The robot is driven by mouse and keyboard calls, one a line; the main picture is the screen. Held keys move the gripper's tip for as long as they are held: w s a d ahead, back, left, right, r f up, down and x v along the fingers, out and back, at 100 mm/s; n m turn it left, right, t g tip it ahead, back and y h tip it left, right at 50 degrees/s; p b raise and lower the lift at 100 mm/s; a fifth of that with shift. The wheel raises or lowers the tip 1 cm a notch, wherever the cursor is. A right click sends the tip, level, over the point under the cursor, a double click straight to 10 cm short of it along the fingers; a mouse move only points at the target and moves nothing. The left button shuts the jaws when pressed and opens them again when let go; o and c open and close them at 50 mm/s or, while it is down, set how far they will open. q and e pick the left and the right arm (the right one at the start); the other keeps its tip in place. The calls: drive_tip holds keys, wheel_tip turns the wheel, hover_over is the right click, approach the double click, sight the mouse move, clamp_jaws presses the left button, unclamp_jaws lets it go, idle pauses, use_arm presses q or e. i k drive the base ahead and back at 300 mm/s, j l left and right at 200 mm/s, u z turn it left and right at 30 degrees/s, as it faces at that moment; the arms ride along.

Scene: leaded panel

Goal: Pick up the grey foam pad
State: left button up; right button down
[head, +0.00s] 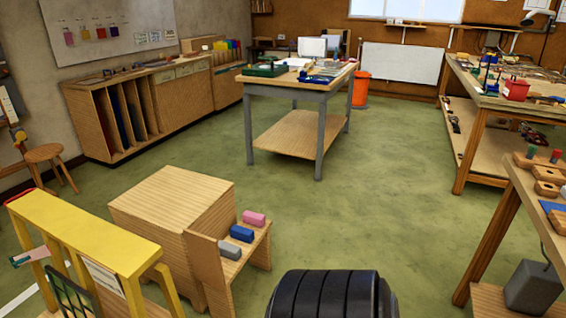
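The grey foam pad (229,250) lies on a low wooden shelf (259,250) attached to the side of a wooden box. It is the nearest of a row of three pads. A blue pad (241,232) lies just behind it and a pink pad (254,218) is farthest. The three look separate, with small gaps. Neither of my grippers is in view.
The wooden box (165,210) stands left of the shelf. A yellow-topped rack (85,232) is at the front left. A workbench (290,88) stands in the middle, with benches on the right. Green floor (350,225) is clear right of the shelf.

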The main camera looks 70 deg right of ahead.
sight(228, 250)
drive_tip(key=z, duration=1.9)
drive_tip(key=i+l+u, duration=0.75)
drive_tip(key=l, duration=0.3)
drive_tip(key=i+l+u, duration=0.25)
drive_tip(key=l, duration=0.15)
drive_tip(key=k, duration=0.1)
